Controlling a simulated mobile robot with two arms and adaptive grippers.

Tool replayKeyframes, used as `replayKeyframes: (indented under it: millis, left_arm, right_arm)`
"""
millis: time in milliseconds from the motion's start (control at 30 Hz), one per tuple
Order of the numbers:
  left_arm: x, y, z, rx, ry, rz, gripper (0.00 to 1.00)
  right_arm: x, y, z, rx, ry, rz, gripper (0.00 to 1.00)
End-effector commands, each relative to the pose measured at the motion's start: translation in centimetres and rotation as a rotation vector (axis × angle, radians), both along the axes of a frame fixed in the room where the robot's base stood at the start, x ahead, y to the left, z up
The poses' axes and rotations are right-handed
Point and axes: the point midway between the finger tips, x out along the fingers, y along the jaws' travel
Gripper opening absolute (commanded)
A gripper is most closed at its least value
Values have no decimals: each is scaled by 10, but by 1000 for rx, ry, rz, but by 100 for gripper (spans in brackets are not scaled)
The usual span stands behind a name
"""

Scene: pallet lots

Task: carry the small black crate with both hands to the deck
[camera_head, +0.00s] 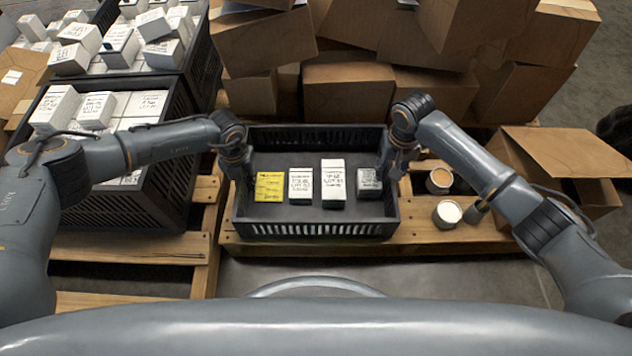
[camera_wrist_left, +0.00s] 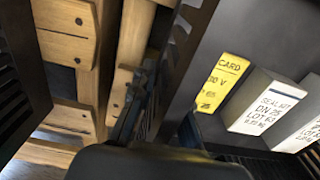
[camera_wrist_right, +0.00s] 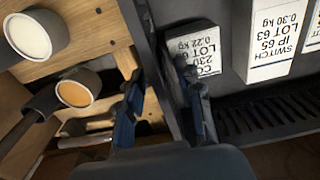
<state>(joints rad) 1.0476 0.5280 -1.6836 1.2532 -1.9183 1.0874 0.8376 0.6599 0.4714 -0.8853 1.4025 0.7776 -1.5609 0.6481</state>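The small black crate (camera_head: 320,229) sits level at the middle front of a wooden pallet deck (camera_head: 440,238). Inside stand a yellow card box (camera_head: 269,186), two white boxes (camera_head: 301,186) (camera_head: 334,184) and a small grey-white box (camera_head: 369,182). My left gripper (camera_head: 240,170) is at the crate's left wall; the left wrist view shows that wall (camera_wrist_left: 180,60) between its fingers. My right gripper (camera_head: 394,165) is at the right wall, its fingers (camera_wrist_right: 160,95) on either side. Whether either pair presses on the wall is not clear.
Cardboard boxes (camera_head: 350,88) are piled behind the crate. A larger black crate (camera_head: 150,185) of white boxes stands to the left. Two open cans (camera_head: 447,213) (camera_head: 439,180) are close on the right, with an open carton (camera_head: 560,155) beyond.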

Motion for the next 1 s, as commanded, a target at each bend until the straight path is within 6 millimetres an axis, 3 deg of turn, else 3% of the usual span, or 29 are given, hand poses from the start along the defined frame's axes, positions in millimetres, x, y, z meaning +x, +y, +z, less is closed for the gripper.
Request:
replayKeyframes:
  millis: [133, 200, 300, 1000]
  left_arm:
    - [0, 0, 0, 0, 0, 0, 13]
    - [0, 0, 0, 0, 0, 0, 0]
    - [0, 0, 0, 0, 0, 1, 0]
    - [1, 0, 7, -1, -2, 1, 0]
  right_arm:
    - [0, 0, 0, 0, 1, 0, 34]
    - [0, 0, 0, 0, 1, 0, 20]
    - [0, 0, 0, 0, 1, 0, 0]
    - [1, 0, 8, 1, -2, 0, 0]
